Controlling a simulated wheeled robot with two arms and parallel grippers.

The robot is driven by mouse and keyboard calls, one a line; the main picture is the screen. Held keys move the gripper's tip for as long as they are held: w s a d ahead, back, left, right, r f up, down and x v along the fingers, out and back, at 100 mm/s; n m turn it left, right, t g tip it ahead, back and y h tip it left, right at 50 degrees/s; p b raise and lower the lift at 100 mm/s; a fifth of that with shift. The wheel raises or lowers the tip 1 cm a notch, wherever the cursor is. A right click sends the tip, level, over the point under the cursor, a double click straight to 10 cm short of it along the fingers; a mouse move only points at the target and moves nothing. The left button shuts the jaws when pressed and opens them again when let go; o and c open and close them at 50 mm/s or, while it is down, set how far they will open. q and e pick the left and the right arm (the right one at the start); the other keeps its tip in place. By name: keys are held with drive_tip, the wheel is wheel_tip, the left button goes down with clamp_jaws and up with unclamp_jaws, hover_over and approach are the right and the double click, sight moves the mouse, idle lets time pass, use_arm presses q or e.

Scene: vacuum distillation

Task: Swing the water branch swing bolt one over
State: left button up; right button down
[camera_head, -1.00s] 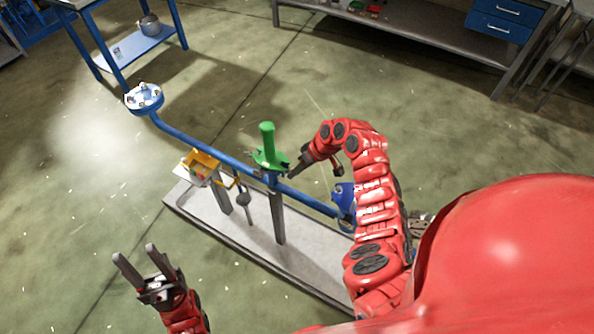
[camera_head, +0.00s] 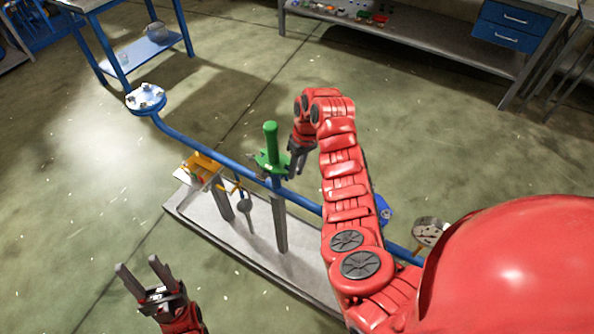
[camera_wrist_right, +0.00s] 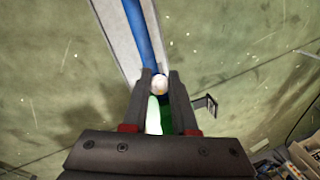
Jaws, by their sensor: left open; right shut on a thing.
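The green water branch piece (camera_head: 271,150), an upright cylinder above a flat eared plate, stands on the blue pipe in the head view. My right gripper (camera_head: 291,176) is at the right side of its plate. In the right wrist view, the jaws (camera_wrist_right: 159,80) are closed around a small pale round end (camera_wrist_right: 160,85), seemingly the swing bolt, with green (camera_wrist_right: 166,118) behind it. The bolt's shank is hidden, so I cannot tell its tilt. My left gripper (camera_head: 138,274) is open and empty, low at the left, away from the pipe.
The blue pipe (camera_head: 185,142) runs from a bolted round flange (camera_head: 146,98) down to a gauge (camera_head: 430,231). The grey base plate (camera_head: 262,235) lies below. The floor at left is clear.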

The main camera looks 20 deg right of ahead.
drive_tip(key=c, duration=0.9)
unclamp_jaws()
drive_tip(key=shift+c, duration=0.2)
drive_tip(key=shift+d+r+p, duration=0.1)
drive_tip(key=shift+r+p, duration=0.25)
drive_tip(key=shift+r, duration=0.2)
drive_tip(key=p+v, duration=0.4)
drive_tip(key=v, duration=1.2)
drive_tip(key=shift+r, duration=0.2)
drive_tip(key=shift+d, duration=0.1)
